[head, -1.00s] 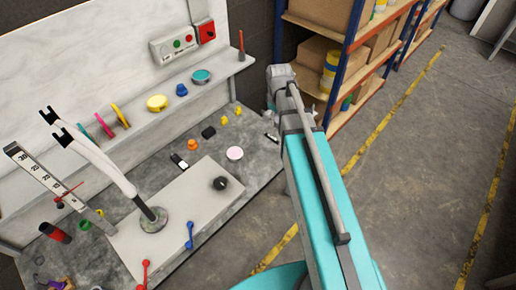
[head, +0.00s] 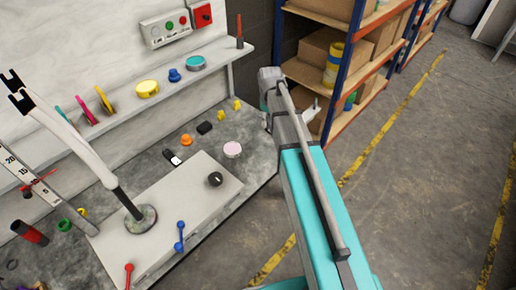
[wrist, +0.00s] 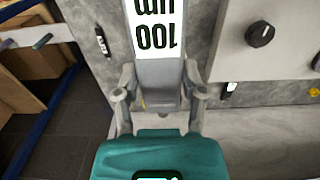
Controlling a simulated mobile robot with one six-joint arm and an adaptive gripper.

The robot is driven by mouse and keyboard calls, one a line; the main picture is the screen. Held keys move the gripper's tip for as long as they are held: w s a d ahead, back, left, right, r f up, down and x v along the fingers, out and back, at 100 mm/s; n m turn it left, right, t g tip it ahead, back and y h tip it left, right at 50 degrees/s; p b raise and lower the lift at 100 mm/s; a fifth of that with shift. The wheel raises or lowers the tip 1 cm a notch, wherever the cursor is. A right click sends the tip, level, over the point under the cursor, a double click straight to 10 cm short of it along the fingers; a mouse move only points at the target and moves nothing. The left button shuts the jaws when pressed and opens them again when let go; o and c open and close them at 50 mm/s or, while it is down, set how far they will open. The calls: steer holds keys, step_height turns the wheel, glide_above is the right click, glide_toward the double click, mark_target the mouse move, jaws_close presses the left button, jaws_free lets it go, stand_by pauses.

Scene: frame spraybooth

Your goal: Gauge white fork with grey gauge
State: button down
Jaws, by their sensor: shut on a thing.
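The white fork (head: 78,143) rises from a round foot on the light box in the head view. It leans to the upper left and has two dark notched tips. In the wrist view, my gripper (wrist: 160,100) is shut on the grey gauge (wrist: 154,72), which carries a white label reading 100 µm, upside down in the picture. The gauge points away from my gripper, and its far end is cut off by the frame. The fork is not in the wrist view. My arm hides my gripper in the head view, well right of the fork.
The light box (head: 185,195) has a black knob (head: 215,179), also in the wrist view (wrist: 260,34). A ruler (head: 25,172) stands left of the fork. Small parts lie on the bench and ledge (head: 205,72). A shelf rack (head: 345,65) stands behind my arm; open floor is at right.

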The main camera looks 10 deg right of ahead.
steer(key=b, duration=2.3)
glide_above(257, 153)
step_height(257, 153, down, 24)
steer(key=shift+w, duration=0.15)
steer(key=shift+d, duration=0.1)
steer(key=shift+f, duration=0.1)
steer(key=shift+f+b, duration=2.5)
steer(key=shift+c, duration=0.4)
jaws_free()
steer(key=shift+r, duration=0.1)
